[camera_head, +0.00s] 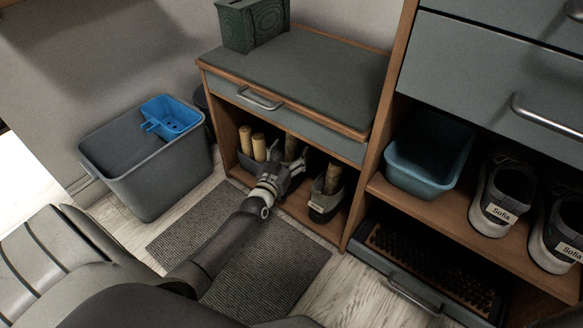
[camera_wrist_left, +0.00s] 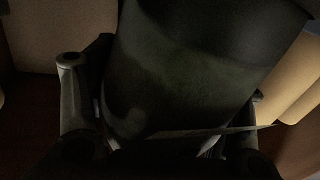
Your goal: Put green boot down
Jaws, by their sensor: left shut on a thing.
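The green boot (camera_wrist_left: 185,65) fills the middle of the left wrist view as a dark green, dimly lit shape between the fingers. My left gripper (camera_head: 287,164) is shut on it, inside the open lower compartment of the low cabinet (camera_head: 343,235). In the head view the gripper and wrist hide most of the boot. Whether its sole touches the compartment floor cannot be told. My right gripper is not in view.
Tan cylinders (camera_head: 259,147) stand left of the gripper. A dark shoe with a tan upright part (camera_head: 322,203) stands right. A grey bin (camera_head: 150,178) with a blue tub (camera_head: 172,117) is left. A mat (camera_head: 245,255) lies in front. Sneakers (camera_head: 497,195) and a basin (camera_head: 427,158) occupy the right shelf.

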